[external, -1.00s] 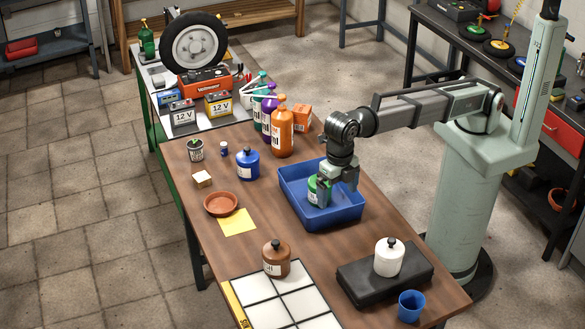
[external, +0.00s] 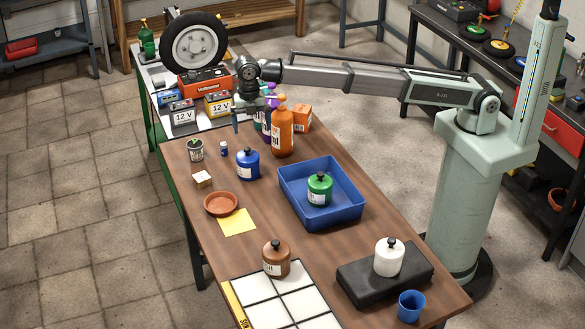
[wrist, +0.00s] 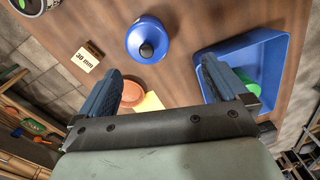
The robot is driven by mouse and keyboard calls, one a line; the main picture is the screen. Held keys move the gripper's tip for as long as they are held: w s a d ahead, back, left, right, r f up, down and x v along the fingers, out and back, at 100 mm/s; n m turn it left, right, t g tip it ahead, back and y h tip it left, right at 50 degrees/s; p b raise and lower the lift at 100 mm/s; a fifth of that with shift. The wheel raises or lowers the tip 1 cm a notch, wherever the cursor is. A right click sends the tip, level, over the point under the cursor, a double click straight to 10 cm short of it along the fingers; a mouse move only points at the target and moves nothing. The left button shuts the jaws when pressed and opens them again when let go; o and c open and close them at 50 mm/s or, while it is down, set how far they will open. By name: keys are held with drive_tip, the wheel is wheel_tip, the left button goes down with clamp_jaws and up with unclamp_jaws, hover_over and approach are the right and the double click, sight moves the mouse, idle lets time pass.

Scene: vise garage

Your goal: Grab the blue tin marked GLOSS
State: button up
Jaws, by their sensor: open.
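The blue tin (external: 247,164) with a black knob and white label stands upright on the wooden table, left of the blue tray. Its lettering is too small to read. In the wrist view the blue tin (wrist: 148,42) lies beyond the fingertips, roughly between their lines. My gripper (external: 246,122) is open and empty, above the far end of the table, behind the tin and apart from it. Its two fingers (wrist: 163,78) show spread in the wrist view.
A green tin (external: 319,190) stands in the blue tray (external: 347,214). Orange (external: 282,132) and purple bottles stand close behind the blue tin, near my gripper.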

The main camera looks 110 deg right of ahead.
sight(248, 157)
drive_tip(key=shift+w+n, duration=0.5)
drive_tip(key=shift+w, duration=0.25)
drive_tip(key=shift+f+n, duration=0.15)
drive_tip(key=shift+n, duration=0.35)
wheel_tip(248, 157, down, 8)
drive_tip(key=shift+r, duration=0.1)
drive_tip(key=shift+w+d+f, duration=0.1)
drive_tip(key=shift+w+f, duration=0.05)
drive_tip(key=shift+f, duration=1.3)
drive_tip(key=shift+w+f, duration=0.1)
drive_tip(key=shift+f, duration=1.35)
drive_tip(key=shift+c, duration=0.5)
drive_tip(key=c, duration=1.2)
